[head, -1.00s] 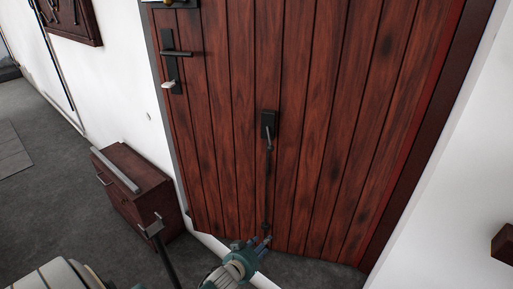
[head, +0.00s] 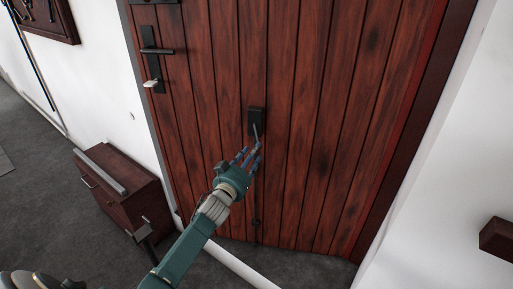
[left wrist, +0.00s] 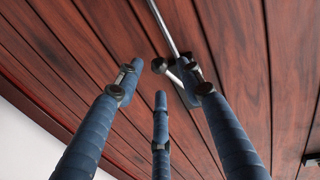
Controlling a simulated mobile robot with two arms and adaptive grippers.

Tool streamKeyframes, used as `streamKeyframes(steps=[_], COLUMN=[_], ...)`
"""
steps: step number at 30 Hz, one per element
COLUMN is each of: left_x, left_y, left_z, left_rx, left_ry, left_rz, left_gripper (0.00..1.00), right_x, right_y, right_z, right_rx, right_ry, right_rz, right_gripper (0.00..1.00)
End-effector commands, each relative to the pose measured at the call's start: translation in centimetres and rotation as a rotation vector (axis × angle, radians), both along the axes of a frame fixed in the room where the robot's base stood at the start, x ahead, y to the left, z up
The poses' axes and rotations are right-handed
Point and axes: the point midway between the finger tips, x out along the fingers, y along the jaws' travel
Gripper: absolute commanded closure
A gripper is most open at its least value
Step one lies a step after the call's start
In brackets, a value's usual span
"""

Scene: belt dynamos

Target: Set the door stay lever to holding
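The door stay lever (head: 256,132) hangs from a black plate (head: 257,115) in the middle of the dark red plank door (head: 300,150). In the left wrist view, its pale arm and dark round knob (left wrist: 158,65) show between the fingertips, partly behind the right finger. My left gripper (head: 248,158) is just below the plate, in front of the lever's lower part. Its blue fingers (left wrist: 160,85) are spread open, and I cannot tell whether any touches the lever. A thin metal rod (left wrist: 163,25) runs along the door there. My right gripper is not in view.
A black door handle (head: 158,51) with a pale key-like piece below it sits on the door's left side. A low dark red cabinet (head: 130,195) stands against the left wall. A dark block (head: 496,238) juts from the right wall. Grey floor lies clear at left.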

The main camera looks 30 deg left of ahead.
Motion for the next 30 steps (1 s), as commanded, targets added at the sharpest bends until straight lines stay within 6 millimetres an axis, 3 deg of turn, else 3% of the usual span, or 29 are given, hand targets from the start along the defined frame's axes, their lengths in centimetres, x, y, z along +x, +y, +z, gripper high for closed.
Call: streamKeyframes(steps=[6,18,20,24,30], left_x=[3.2,4.0,4.0,4.0,4.0], left_y=[0.3,0.3,0.3,0.4,0.4], left_z=[0.0,-0.1,-0.1,-0.1,0.0], left_rx=[-0.001,0.0,0.0,0.0,0.004], left_ry=[0.001,0.002,0.002,0.002,0.002], left_rz=[0.001,0.0,0.0,0.0,0.0], left_gripper=[0.62,0.62,0.7,0.98,1.0], right_x=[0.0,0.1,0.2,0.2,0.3], right_y=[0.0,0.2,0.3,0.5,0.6], right_z=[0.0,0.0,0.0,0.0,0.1], right_rx=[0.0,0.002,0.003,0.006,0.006], right_ry=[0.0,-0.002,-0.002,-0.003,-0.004], right_rz=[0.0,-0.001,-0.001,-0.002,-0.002], right_gripper=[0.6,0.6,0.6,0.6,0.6])
